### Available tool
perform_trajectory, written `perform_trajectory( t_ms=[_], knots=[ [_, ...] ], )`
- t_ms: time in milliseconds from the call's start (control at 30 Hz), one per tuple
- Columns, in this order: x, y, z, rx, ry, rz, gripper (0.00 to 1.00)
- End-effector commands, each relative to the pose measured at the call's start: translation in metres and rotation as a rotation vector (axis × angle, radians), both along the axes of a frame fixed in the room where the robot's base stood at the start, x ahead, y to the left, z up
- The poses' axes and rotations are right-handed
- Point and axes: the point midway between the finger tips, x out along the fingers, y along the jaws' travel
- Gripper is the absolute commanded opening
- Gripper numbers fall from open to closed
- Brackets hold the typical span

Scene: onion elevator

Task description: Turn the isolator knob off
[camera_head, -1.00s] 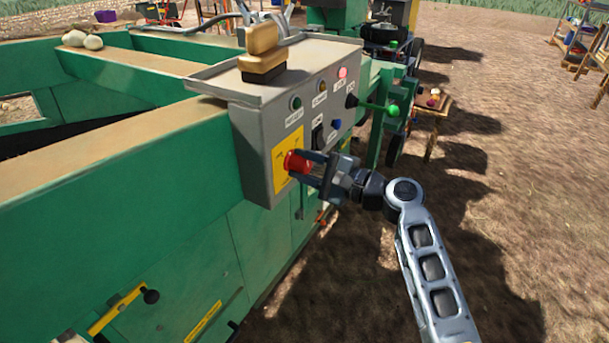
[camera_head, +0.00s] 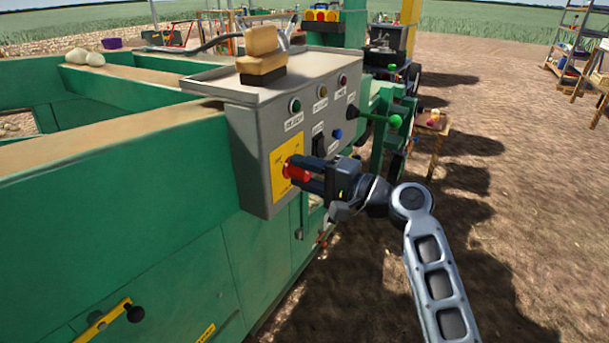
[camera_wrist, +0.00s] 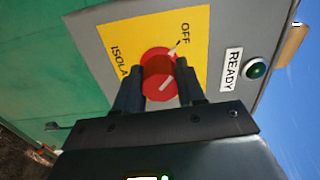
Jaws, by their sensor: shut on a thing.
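The red isolator knob (camera_head: 297,169) sits on a yellow plate (camera_head: 288,157) on the front of the grey control box (camera_head: 252,160). My gripper (camera_head: 300,170) is shut on it from the right. In the wrist view the knob (camera_wrist: 158,70) lies between the two dark fingers of my gripper (camera_wrist: 160,78), which stand on either side of it. A white mark runs across the knob, and a pale pointer at its upper edge lies toward the word OFF (camera_wrist: 185,33). Part of the other lettering is hidden by the left finger.
A green lamp (camera_head: 295,105), an amber lamp, a red lamp (camera_head: 343,80) and a blue button (camera_head: 337,134) sit on the box. No lamp looks brightly lit. A green-knobbed lever (camera_head: 395,121) sticks out to the right. A sponge-like block (camera_head: 261,52) stands on top.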

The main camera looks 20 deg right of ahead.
Motion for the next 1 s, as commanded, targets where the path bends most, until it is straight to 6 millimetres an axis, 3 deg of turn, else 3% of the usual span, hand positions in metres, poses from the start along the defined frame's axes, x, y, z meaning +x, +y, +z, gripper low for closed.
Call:
perform_trajectory(
  t_ms=[333,367,600,867,1000],
  knots=[
    [-0.001,0.000,-0.002,-0.004,0.002,0.001,0.09],
    [-0.001,0.000,-0.002,-0.004,0.002,0.001,0.41],
    [0.000,0.000,-0.001,-0.003,0.000,0.000,0.64],
    [-0.001,-0.001,-0.001,-0.002,0.000,0.000,0.64],
    [-0.011,-0.008,-0.001,-0.001,0.000,-0.003,0.64]
  ],
)
